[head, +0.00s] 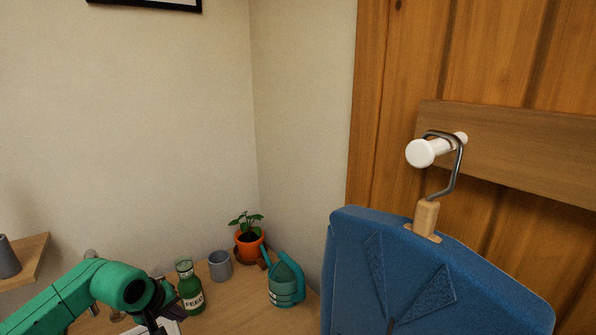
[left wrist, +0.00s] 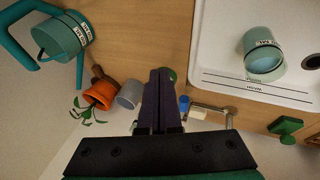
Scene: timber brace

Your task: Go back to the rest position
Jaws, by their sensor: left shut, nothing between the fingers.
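My left arm, green with a black wrist, comes in from the lower left in the head view. Its gripper (head: 156,322) is low in the picture, in front of the table and partly cut off by the bottom edge. In the left wrist view the two dark fingers (left wrist: 161,100) lie together, shut, with nothing between them. They point over the wooden table, near the grey cup (left wrist: 130,95). My right gripper is not in view.
A blue garment (head: 400,270) hangs by a hook from a white peg (head: 421,153) on the wooden panel. On the table (head: 240,310) stand a green bottle (head: 190,290), a potted plant (head: 249,243) and a teal watering can (head: 286,282).

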